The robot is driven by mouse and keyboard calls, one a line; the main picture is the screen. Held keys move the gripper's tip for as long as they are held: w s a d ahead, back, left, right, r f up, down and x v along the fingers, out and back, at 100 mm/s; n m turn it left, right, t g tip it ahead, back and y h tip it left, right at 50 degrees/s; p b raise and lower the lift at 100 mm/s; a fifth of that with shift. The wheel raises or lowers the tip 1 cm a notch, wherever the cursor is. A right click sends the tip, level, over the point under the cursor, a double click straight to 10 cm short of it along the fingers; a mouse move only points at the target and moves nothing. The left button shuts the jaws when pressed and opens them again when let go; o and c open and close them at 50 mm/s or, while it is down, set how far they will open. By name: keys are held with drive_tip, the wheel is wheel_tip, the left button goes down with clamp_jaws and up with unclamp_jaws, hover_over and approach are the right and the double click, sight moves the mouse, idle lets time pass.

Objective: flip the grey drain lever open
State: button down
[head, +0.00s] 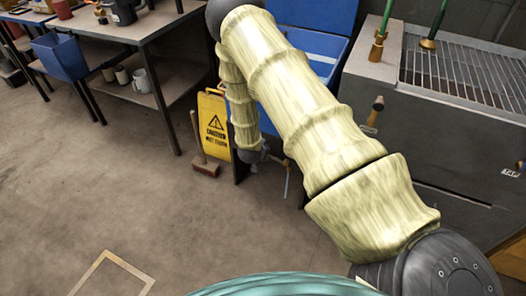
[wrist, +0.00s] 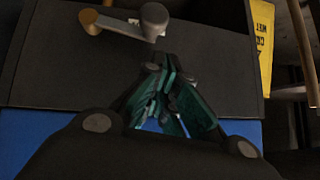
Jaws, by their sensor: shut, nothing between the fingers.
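The grey drain lever (wrist: 122,24) shows at the top of the wrist view, lying across a dark panel. A rounded grey knob (wrist: 154,14) is at its right end, and a small brass-coloured piece (wrist: 91,22) is at its left end. My gripper (wrist: 168,62), with dark teal fingers, is shut and empty. Its fingertips are just below the knob in the picture; I cannot tell whether they touch. In the head view, my pale, bamboo-like arm hides much of the panel area. I cannot make out the lever clearly there.
A yellow warning sign (head: 212,125) and a broom (head: 204,165) stand left of my forearm. A blue bin (head: 325,45) is behind my arm. A grey sink cabinet (head: 440,125) with a grate is at right.

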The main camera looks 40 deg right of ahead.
drive_tip(key=w+r+v, duration=0.1)
drive_tip(key=v, duration=0.9)
drive_tip(key=shift+w+a+r+p, duration=0.2)
drive_tip(key=shift+a+r+p, duration=0.1)
drive_tip(key=shift+a+p, duration=0.1)
drive_tip(key=s+a+f+n+g+y, duration=0.1)
drive_tip(key=s+a+f+n, duration=0.25)
drive_tip(key=s, duration=0.45)
drive_tip(key=s+a+f+n+g+y, duration=0.15)
drive_tip(key=s+a+f, duration=0.25)
drive_tip(key=s, duration=0.4)
drive_tip(key=s+a+f+n+g+y, duration=0.1)
drive_tip(key=s+a+f+n+y, duration=0.2)
drive_tip(key=s, duration=0.5)
drive_tip(key=s+a+n+g+y, duration=0.15)
drive_tip(key=s+a, duration=0.25)
drive_tip(key=s, duration=0.4)
drive_tip(key=s+a+n+g, duration=0.1)
drive_tip(key=s+a+n, duration=0.25)
drive_tip(key=s, duration=0.45)
wheel_tip(320, 180, up, 12)
drive_tip(key=m+p, duration=0.1)
drive_tip(key=p, duration=1.2)
